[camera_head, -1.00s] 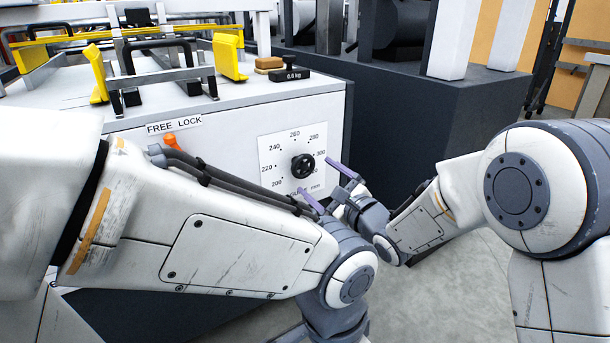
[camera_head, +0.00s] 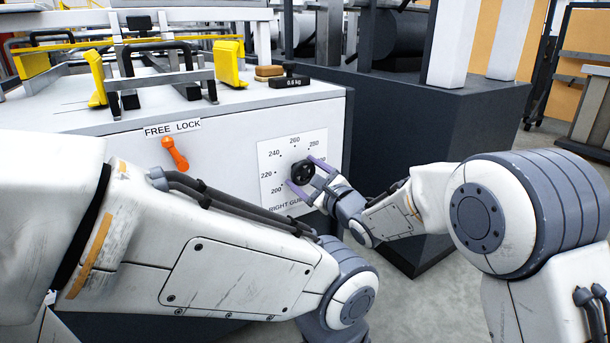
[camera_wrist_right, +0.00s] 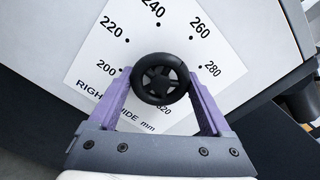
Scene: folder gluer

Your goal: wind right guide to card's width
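The black guide knob (camera_head: 302,172) sits on a white dial plate (camera_head: 268,160) on the machine's front, marked from 200 upward in mm. The plate's label starts with "RIGHT GUI", partly covered. My right gripper (camera_head: 299,169) has its two purple fingers on opposite sides of the knob. In the right wrist view the knob (camera_wrist_right: 160,79) lies between the fingertips (camera_wrist_right: 160,74), close to both; contact cannot be told. No pointer reading is clear. An orange lever (camera_head: 175,153) hangs slanting below the "FREE LOCK" label (camera_head: 172,128). My left gripper is out of view.
Yellow guides (camera_head: 229,63) and black-handled bars stand on the machine top. A black block marked 0.6 kg (camera_head: 289,81) and a brown block (camera_head: 269,72) lie near its right end. A dark machine base (camera_head: 430,120) stands right. My left arm crosses the foreground.

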